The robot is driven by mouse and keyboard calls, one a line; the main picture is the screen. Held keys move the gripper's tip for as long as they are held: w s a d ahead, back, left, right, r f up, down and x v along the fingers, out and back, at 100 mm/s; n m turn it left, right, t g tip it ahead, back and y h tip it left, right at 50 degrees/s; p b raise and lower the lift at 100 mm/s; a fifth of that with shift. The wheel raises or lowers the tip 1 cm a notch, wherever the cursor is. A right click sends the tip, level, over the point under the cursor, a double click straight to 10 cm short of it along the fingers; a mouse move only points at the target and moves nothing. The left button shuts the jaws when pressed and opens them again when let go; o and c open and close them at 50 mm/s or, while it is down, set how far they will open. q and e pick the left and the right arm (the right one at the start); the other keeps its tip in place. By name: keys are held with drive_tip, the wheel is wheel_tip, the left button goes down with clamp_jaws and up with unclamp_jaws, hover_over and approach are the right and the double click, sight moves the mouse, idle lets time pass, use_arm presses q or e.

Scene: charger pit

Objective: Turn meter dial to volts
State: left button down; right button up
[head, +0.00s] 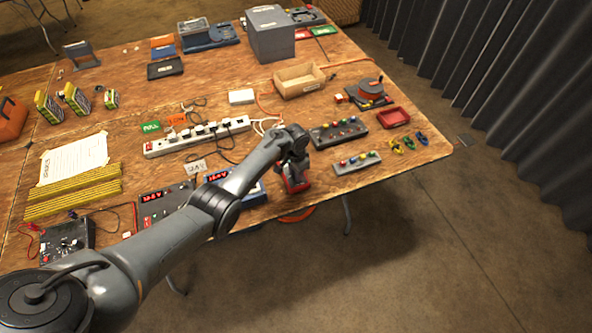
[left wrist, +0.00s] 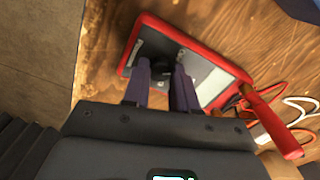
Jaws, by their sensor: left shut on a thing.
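The meter (head: 303,186) has a red frame and lies near the table's front edge, mostly hidden under my left gripper (head: 291,176) in the head view. In the left wrist view the meter (left wrist: 201,48) shows a red rim, a grey face and a pale panel on the right. My left gripper (left wrist: 162,90) has its two dark fingers on either side of the small black dial (left wrist: 160,71) and is shut on it. The dial's pointer and markings are too dark and small to read. My right gripper is in neither view.
A red probe handle (left wrist: 272,121) with red and white leads lies beside the meter. In the head view a button box (head: 357,163) is to its right, a blue power supply (head: 250,192) to its left, and a power strip (head: 196,137) behind. The table's front edge is close.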

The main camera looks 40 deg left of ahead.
use_arm(q)
drive_tip(key=m, duration=0.2)
drive_tip(key=shift+m, duration=2.1)
drive_tip(key=c, duration=0.9)
unclamp_jaws()
